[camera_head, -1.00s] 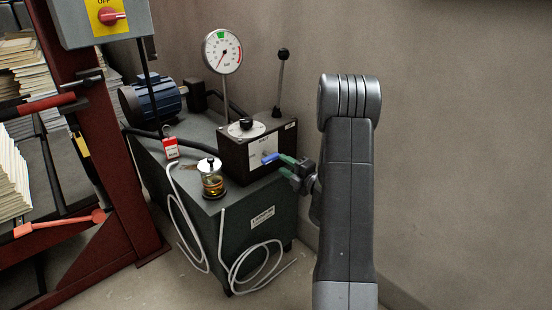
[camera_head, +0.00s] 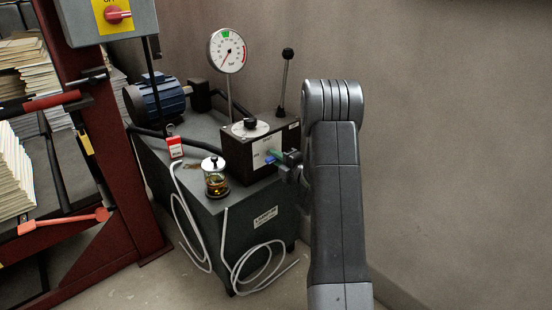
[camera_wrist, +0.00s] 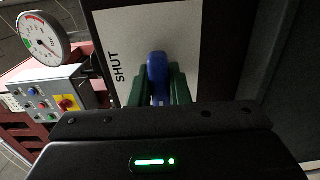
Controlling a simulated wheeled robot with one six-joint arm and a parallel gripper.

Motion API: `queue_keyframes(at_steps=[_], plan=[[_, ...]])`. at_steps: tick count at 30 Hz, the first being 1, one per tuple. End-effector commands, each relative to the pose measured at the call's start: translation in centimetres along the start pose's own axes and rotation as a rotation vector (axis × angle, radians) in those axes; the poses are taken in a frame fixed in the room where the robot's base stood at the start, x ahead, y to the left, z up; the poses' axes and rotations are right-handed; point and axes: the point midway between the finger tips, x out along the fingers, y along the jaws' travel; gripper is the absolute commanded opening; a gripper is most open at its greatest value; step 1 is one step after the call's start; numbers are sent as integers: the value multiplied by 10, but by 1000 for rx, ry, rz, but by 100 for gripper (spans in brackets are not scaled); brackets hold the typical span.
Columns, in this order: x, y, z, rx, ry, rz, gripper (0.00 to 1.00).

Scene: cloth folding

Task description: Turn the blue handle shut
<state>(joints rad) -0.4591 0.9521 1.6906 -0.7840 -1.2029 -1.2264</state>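The blue handle (camera_head: 271,158) is on the front of a dark box (camera_head: 236,156) on the pump unit. In the wrist view the blue handle (camera_wrist: 157,68) points up the picture across a white plate (camera_wrist: 110,30), with the word SHUT to its left. My gripper (camera_head: 279,157) is at the handle, coming from the right. Its two green fingers (camera_wrist: 158,88) lie close against the handle's left and right sides, and I see no clear gap. The fingers' lower parts are hidden behind the gripper body.
A gauge (camera_head: 227,50) and a black-knobbed lever (camera_head: 287,53) rise behind the box. A glass oil cup (camera_head: 215,178) and a red tag (camera_head: 175,148) are left of it. A red frame (camera_head: 104,150) stands farther left. The wall at right is bare.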

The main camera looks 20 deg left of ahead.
Motion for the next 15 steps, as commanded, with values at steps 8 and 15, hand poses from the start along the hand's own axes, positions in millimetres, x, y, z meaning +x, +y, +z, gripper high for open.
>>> queue_keyframes(at_steps=[8,15], plan=[[0,-1,0,23,0,0,0],[0,-2,0,139,0,-1,0]])
